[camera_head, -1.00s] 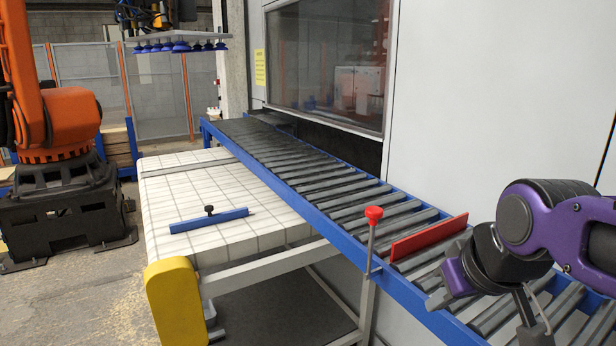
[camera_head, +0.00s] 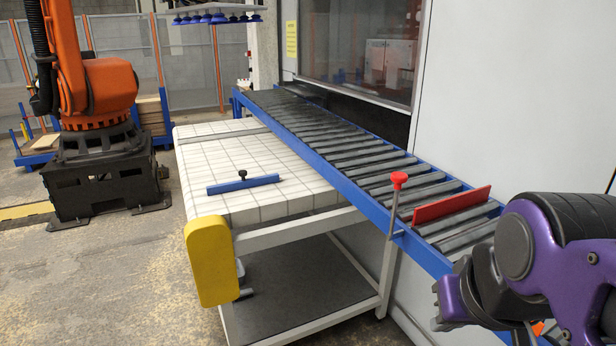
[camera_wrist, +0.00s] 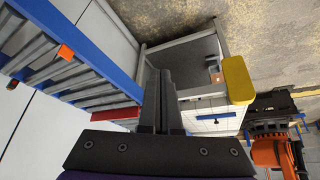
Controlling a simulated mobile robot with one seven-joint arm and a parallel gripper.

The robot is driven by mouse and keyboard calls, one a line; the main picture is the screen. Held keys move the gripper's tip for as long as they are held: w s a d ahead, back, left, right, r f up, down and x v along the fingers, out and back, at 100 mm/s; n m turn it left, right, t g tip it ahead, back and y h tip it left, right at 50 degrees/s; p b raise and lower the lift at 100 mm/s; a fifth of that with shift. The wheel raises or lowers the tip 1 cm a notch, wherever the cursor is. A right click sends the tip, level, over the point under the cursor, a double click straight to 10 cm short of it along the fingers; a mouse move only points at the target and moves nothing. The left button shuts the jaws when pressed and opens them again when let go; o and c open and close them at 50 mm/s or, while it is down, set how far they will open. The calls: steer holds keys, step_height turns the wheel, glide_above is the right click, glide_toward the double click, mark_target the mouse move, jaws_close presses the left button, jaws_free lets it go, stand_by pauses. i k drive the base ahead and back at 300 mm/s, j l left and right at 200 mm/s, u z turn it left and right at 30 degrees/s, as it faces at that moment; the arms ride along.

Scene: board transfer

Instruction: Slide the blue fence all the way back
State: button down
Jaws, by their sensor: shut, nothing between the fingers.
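The blue fence (camera_head: 243,184) is a low blue bar with a black knob (camera_head: 242,174) on top. It lies across the white gridded table (camera_head: 290,166), near the table's front edge in the head view. In the wrist view a small blue strip (camera_wrist: 215,116) on the white table looks like the fence. My gripper (camera_wrist: 165,72) shows in the wrist view with its dark fingers together and nothing between them. It is apart from the fence. In the head view my purple arm is at the lower right, beside the roller conveyor, and the fingertips are not clear there.
A blue-railed roller conveyor (camera_head: 345,190) runs along the table's right side. A yellow rounded guard (camera_head: 212,262) covers the table's front corner. An orange robot (camera_head: 100,95) stands behind left; floor at left is open.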

mark_target(244, 184)
steer(key=i+j, duration=0.15)
steer(key=j, duration=0.2)
steer(key=i+j, duration=0.2)
steer(key=j, duration=0.15)
steer(key=i+j, duration=0.15)
steer(key=j, duration=0.2)
steer(key=i+j, duration=0.2)
steer(key=j, duration=0.15)
steer(key=i+j+z, duration=0.1)
steer(key=j, duration=0.25)
steer(key=i+j, duration=0.25)
steer(key=j, duration=0.15)
